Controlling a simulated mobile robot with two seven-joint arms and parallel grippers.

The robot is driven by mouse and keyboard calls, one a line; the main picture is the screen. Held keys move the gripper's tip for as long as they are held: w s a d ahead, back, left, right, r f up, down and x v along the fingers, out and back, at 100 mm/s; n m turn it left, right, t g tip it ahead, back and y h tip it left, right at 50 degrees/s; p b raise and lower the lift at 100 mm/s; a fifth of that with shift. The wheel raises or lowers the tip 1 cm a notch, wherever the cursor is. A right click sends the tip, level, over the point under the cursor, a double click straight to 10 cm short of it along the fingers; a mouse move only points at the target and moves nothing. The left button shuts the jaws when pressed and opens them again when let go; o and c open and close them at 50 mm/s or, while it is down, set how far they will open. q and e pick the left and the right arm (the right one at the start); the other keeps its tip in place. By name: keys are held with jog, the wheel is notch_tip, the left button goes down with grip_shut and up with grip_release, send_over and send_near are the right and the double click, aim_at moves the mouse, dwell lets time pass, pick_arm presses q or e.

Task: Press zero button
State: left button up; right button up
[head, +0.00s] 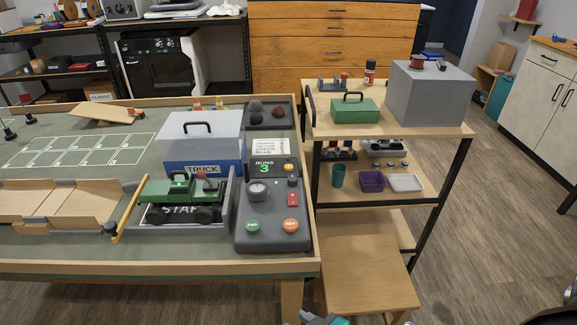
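A dark grey control console (272,238) sits at the right end of the green-topped table. Its display (264,168) reads RUNS 3, with a small yellow-orange button (288,167) beside it. No label reading zero is legible. Lower on the console are a round dial (257,190), a red switch (293,200), a green button (253,226) and an orange button (291,226). Grey and teal parts, seemingly my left gripper (325,319), show at the bottom edge, well below the console. Dark parts, seemingly my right gripper (560,314), show at the bottom right corner. Both are mostly cut off.
A green crawler (181,197) stands in a grey tray left of the console. A cart (440,130) on the right carries a green case (354,110) and a large grey box (428,95). Air above the console is clear.

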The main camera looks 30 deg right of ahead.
grip_shut()
jog(key=shift+s+f, duration=0.1)
dwell(0.8)
